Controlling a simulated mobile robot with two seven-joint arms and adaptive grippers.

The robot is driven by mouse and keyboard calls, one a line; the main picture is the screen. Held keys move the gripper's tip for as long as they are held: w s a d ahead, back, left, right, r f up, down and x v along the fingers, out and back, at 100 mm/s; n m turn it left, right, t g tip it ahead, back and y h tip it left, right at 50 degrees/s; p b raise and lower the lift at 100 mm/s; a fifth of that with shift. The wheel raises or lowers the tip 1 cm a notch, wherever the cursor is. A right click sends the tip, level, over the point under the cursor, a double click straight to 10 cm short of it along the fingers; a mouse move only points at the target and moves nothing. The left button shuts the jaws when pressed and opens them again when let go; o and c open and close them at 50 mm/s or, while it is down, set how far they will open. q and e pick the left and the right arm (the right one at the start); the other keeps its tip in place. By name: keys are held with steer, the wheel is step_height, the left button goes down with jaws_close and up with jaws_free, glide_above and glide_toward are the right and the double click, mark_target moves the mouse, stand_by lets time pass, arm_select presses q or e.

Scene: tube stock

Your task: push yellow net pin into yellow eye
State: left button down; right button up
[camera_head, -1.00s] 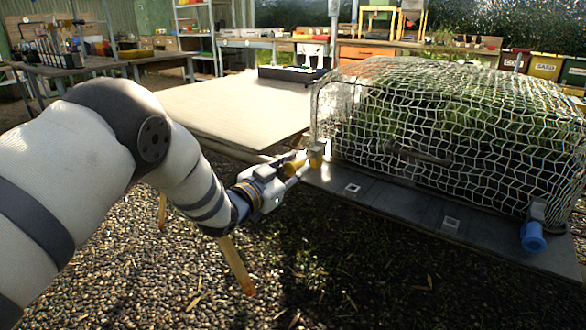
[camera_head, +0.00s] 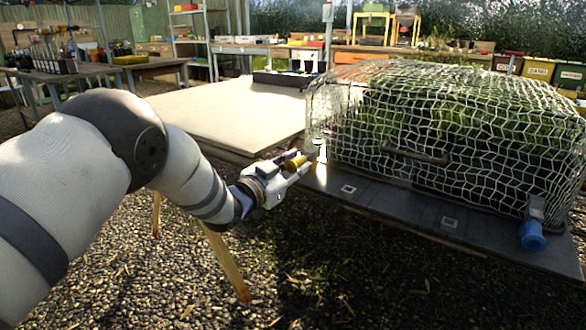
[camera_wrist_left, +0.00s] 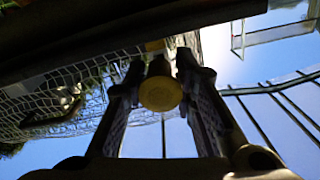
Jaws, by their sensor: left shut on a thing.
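The yellow net pin (camera_head: 294,162) is in my left gripper (camera_head: 302,168) at the front left corner of the netted bed. In the left wrist view its round yellow head (camera_wrist_left: 160,94) sits between the two fingers (camera_wrist_left: 157,75), which are shut on it. Another small yellow part (camera_wrist_left: 155,46) shows just beyond the pin and may be the yellow eye. In the head view the eye is not clear; whether the pin tip is inside it cannot be told. The white net (camera_head: 440,130) drapes over green plants. My right gripper is not in view.
A blue pin (camera_head: 532,236) sits at a grey bracket at the bed's front right. A dark ledge (camera_head: 400,208) with small pale squares runs along the bed's front. A pale tabletop (camera_head: 225,110) lies behind my left arm. Gravel below is open.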

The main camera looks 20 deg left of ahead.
arm_select(q)
steer(key=shift+b+x, duration=0.55)
steer(key=shift+x, duration=0.25)
steer(key=shift+c, duration=1)
jaws_free()
steer(key=shift+p+v, duration=1)
steer(key=shift+p, duration=0.1)
steer(key=shift+s+r, duration=0.1)
steer(key=shift+s, duration=0.05)
